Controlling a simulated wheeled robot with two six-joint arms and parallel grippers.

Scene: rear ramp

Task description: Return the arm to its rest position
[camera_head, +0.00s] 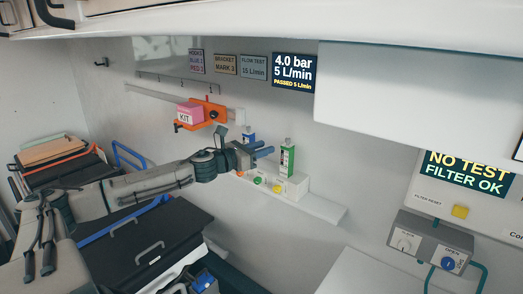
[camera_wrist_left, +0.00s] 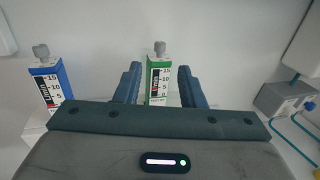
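My left arm (camera_head: 130,186) reaches in from the left in the head view. Its gripper (camera_head: 264,152) has blue fingers, just left of a green flow gauge (camera_head: 288,160). In the left wrist view the gripper (camera_wrist_left: 160,88) is open, with its fingers apart and clear space on both sides of the green gauge (camera_wrist_left: 158,74) seen beyond them. The gauge stands upright and is not gripped. A blue gauge (camera_wrist_left: 46,82) stands to its left, outside the fingers; it is mostly hidden behind the gripper in the head view (camera_head: 249,136). My right gripper is not seen.
The gauges stand at a white wall shelf (camera_head: 322,207). An orange bracket with a pink KIT box (camera_head: 189,112) is on the wall to the left. Black cases (camera_head: 135,240) lie below the arm. A white cabinet (camera_head: 410,100) overhangs at right, above a control box (camera_head: 430,240).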

